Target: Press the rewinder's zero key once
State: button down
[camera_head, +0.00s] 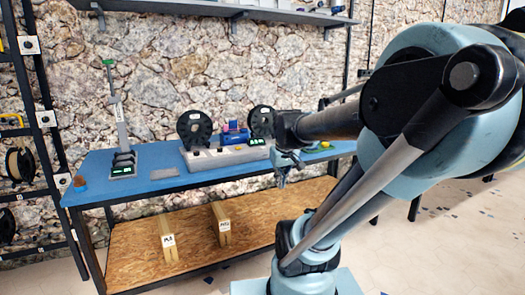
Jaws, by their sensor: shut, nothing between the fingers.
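The rewinder is a long grey base (222,158) on the blue table top, with two upright black spools (194,128) and a blue unit between them. A green-lit display (257,141) sits near the right end of the base. Small key-like spots show on the base's top, but they are too small to tell which is the zero key. My gripper (283,178) is shut and empty, in front of and just right of the rewinder's right end, apparently apart from it. My arm hides part of the table to the right.
A tall grey stand with a second green display (122,169) is at the table's left. A flat grey plate (164,173) lies between it and the rewinder. Two labelled boxes (168,240) stand on the wooden lower shelf (140,272). A black rack of spools is at the far left.

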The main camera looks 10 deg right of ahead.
jog(key=w+r+n+t, duration=0.15)
jog(key=w+r, duration=0.25)
jog(key=w, duration=0.6)
jog(key=w+r+n+t, duration=0.15)
jog(key=w+r, duration=0.25)
jog(key=w, duration=0.7)
notch_tip(320, 180, up, 3)
jog(key=n+t, duration=0.2)
jog(key=n, duration=0.2)
send_over(263, 148)
jog(key=w, duration=0.1)
jog(key=shift+w+a, duration=0.15)
jog(key=shift+a, duration=0.25)
jog(key=shift+f, duration=0.1)
jog(key=shift+f, duration=4.4)
jog(key=shift+f, duration=0.65)
jog(key=shift+r, duration=0.75)
jog(key=shift+r, duration=0.1)
